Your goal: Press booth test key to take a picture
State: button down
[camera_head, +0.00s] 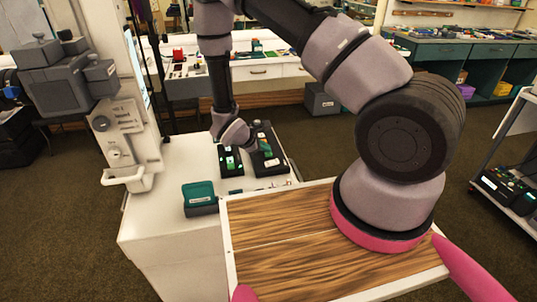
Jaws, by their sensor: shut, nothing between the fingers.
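Two black key boxes lie on the white counter. The smaller box (231,171) is at left and carries white and green keys. The longer box (271,168) is at right and also carries light and green parts. I cannot tell which key is the booth test key. My arm reaches forward and down, and my gripper (248,148) is over the far part of the boxes. It is shut and empty. Its fingertips are small and partly hidden by the wrist, so I cannot tell whether they touch a key.
A dark green box (200,198) sits at the counter's left front. A white booth panel (123,110) with a tray and a grey camera unit (65,78) stands at left. A white-topped workbench (265,70) is behind. A cart (510,180) stands at right. Carpet between is clear.

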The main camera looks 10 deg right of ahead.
aim_at(266, 155)
jog(key=shift+f, duration=0.4)
dwell(0.3)
jog(key=shift+r, duration=0.85)
jog(key=shift+r, duration=0.1)
jog(key=shift+r, duration=2.4)
